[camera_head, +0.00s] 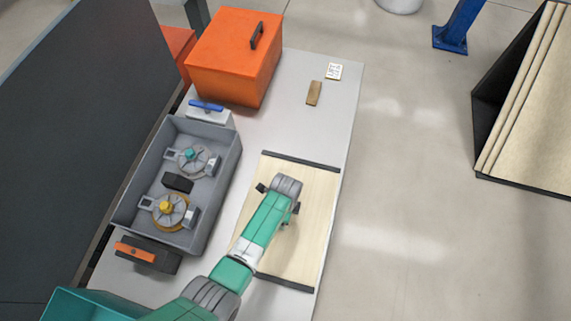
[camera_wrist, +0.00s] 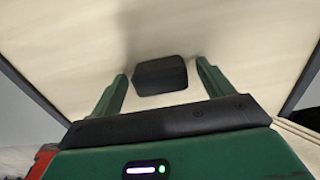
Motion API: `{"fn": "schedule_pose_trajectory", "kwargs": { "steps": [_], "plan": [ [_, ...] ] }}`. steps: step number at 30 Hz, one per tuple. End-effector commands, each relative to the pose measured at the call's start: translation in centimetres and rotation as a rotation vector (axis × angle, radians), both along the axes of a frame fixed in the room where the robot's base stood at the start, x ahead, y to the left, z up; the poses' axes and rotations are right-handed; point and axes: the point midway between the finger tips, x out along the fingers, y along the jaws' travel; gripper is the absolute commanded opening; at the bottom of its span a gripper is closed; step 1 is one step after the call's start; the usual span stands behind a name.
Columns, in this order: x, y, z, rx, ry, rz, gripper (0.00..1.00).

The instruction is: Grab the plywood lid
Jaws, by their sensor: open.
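The plywood lid (camera_head: 317,192) is a pale wooden panel with dark strips along its far and near ends. It lies flat on the light grey table, right of the grey bin. My gripper (camera_head: 279,198) is over its middle, and my arm covers part of the panel. In the wrist view the lid (camera_wrist: 80,45) fills most of the picture, and a black block-like handle (camera_wrist: 160,75) sits on it. My gripper (camera_wrist: 163,88) is open, with one green finger on each side of the handle. I cannot tell whether the fingers touch it.
The grey bin (camera_head: 232,165) holds two round metal parts and a black block. An orange box (camera_head: 230,65) stands at the table's far end. A small brown block (camera_head: 314,93) and a white label card (camera_head: 333,71) lie nearby. More pale boards (camera_head: 535,120) stand right, across open floor.

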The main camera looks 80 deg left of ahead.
Motion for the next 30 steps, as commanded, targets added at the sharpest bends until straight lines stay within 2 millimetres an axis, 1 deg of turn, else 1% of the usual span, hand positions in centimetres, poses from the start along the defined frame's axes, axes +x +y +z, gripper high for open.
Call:
{"fn": "schedule_pose_trajectory", "kwargs": {
  "steps": [2,5,6,8,12,13,20,23,26,30],
  "plan": [
    [0.0,0.0,0.0,0.000,0.000,0.000,0.80],
    [0.0,0.0,0.0,0.000,0.000,0.000,0.62],
    [0.0,0.0,0.0,0.000,0.000,0.000,0.54],
    [0.0,0.0,0.0,0.000,0.000,0.000,0.43],
    [0.0,0.0,0.0,0.000,0.000,0.000,0.15],
    [0.0,0.1,0.1,0.002,-0.001,0.000,0.11],
    [0.0,0.1,0.2,0.002,-0.001,0.000,0.11],
    [0.1,0.1,0.7,0.002,-0.001,0.000,0.11],
    [0.0,0.0,1.6,0.003,-0.001,0.000,0.11],
    [0.1,0.1,3.4,0.002,-0.002,0.000,0.11]
  ]
}}
